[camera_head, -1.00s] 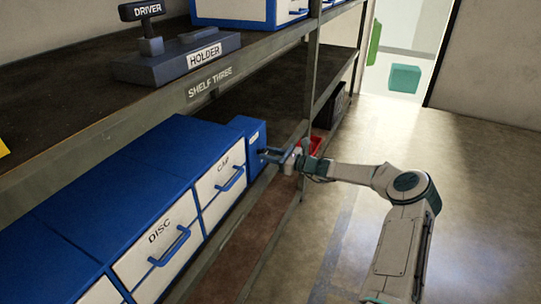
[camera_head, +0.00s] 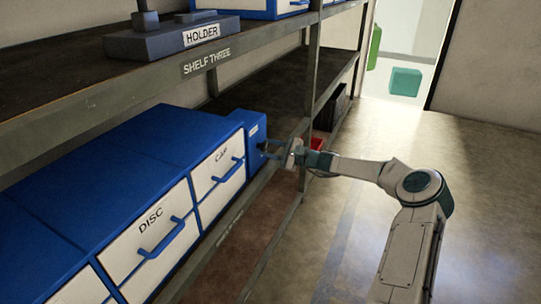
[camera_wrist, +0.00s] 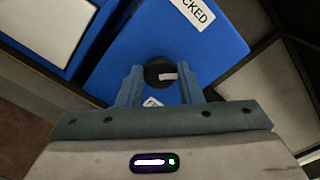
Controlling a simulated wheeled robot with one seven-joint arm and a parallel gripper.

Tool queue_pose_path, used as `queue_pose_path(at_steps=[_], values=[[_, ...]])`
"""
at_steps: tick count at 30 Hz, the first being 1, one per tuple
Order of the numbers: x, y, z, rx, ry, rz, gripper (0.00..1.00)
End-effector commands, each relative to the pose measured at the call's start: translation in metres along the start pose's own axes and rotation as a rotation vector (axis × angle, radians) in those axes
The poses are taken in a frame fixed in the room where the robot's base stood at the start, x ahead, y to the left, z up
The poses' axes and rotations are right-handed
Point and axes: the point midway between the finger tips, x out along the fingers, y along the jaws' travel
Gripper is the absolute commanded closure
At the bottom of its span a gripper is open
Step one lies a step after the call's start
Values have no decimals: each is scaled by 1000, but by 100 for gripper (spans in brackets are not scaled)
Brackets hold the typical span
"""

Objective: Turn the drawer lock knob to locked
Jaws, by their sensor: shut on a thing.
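The lock knob (camera_wrist: 160,71) is dark and round with a small white mark, on the face of a blue box (camera_wrist: 213,62) in the wrist view. A white label ending in "CKED" (camera_wrist: 195,12) is on that face, its start cut off by the frame edge. My gripper (camera_wrist: 160,82) is shut on the knob, one finger at each side. In the head view the blue box (camera_head: 245,121) stands at the end of the drawer row, with my gripper (camera_head: 267,148) at its front. A second white label is partly hidden behind my gripper.
Blue drawer units with white fronts marked CAP (camera_head: 222,175) and DISC (camera_head: 152,240) line the shelf. A shelf post (camera_head: 308,100) stands close to my arm. A red bin (camera_head: 319,143) lies behind my wrist. Floor on the right is clear.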

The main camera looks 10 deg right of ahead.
Motion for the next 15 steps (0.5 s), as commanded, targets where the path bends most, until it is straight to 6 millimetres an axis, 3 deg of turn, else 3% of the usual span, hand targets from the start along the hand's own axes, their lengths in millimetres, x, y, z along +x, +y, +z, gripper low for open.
queue_pose_path(at_steps=[15], values=[[-1,8,-6,-477,0,3,90]])
